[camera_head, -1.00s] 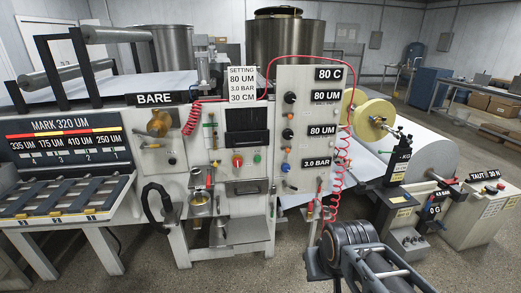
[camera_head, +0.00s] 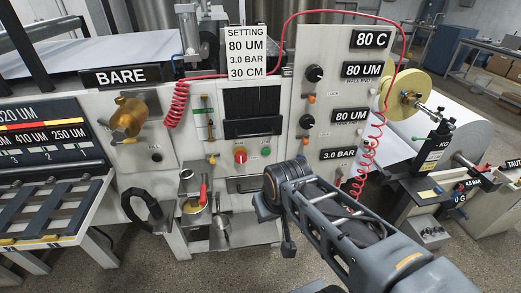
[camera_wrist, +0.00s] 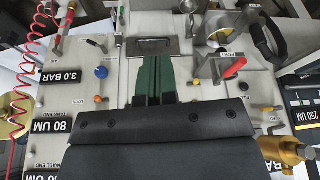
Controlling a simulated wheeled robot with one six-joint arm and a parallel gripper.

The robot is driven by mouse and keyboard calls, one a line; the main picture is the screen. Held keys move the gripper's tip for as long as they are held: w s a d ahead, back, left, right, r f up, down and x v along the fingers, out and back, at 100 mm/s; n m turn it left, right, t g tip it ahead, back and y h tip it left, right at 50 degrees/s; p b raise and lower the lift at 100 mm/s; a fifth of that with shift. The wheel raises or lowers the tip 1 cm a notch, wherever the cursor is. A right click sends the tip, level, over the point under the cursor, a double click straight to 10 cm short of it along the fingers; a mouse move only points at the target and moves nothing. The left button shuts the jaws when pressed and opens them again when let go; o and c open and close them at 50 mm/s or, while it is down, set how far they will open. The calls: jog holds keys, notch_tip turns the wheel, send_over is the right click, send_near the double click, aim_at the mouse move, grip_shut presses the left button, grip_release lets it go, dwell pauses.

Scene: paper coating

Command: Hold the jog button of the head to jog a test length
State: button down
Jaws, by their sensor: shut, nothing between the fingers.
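The head's control panel (camera_head: 229,168) faces me. In the wrist view, which is upside down, my gripper (camera_wrist: 154,68) shows two green fingers side by side, shut and empty, in front of the panel near a drawer handle (camera_wrist: 148,44). The red and green buttons are hidden there behind the gripper. Contact with the panel cannot be told.
A setting card (camera_head: 246,53) reads 80 UM, 3.0 BAR, 30 CM. A red coiled hose (camera_head: 176,104) hangs left, another (camera_head: 371,150) right. Cups and a red-handled tool (camera_head: 203,195) sit below the panel. A blue knob (camera_wrist: 101,72) shows beside the gripper in the wrist view.

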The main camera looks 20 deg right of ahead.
jog(key=w+a+f+m+y+b, duration=0.3)
jog(key=w+f+m+y+b, duration=0.45)
jog(key=w+y, duration=0.2)
jog(key=w+d+f+m+t+b, duration=0.2)
jog(key=w+d+m+t, duration=0.3)
jog(key=w+d+m, duration=0.1)
jog(key=w+d+f+m+t+b, duration=0.2)
jog(key=w+d+m+t, duration=0.3)
jog(key=w+d, duration=0.3)
jog(key=shift+w+d+f+m, duration=0.2)
jog(key=shift+f+m, duration=0.25)
jog(key=shift+f, duration=0.3)
jog(key=shift+w+a, duration=0.1)
jog(key=shift+w, duration=0.05)
